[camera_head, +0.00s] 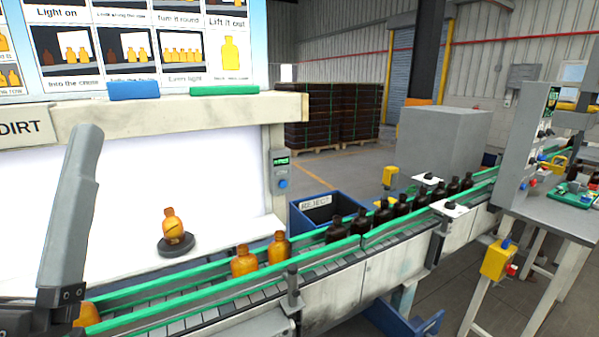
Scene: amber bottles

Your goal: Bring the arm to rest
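A grey link of my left arm (72,215) stands upright at the left edge, with a dark joint at its foot. I see no fingertips of the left gripper. Nothing of my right arm or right gripper shows. An amber bottle (174,227) stands on a round dark disc (176,244) before the bright white panel (130,180). Two amber bottles stand close together on the conveyor, one (244,262) left of the other (279,248). Another amber bottle (87,314) is partly hidden behind my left arm's joint.
The conveyor with green rails (190,312) runs from lower left to far right. Several dark bottles (383,213) stand in line on it. A blue REJECT bin (311,209) sits behind the belt. A panel of picture cards (130,45) hangs above the white panel.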

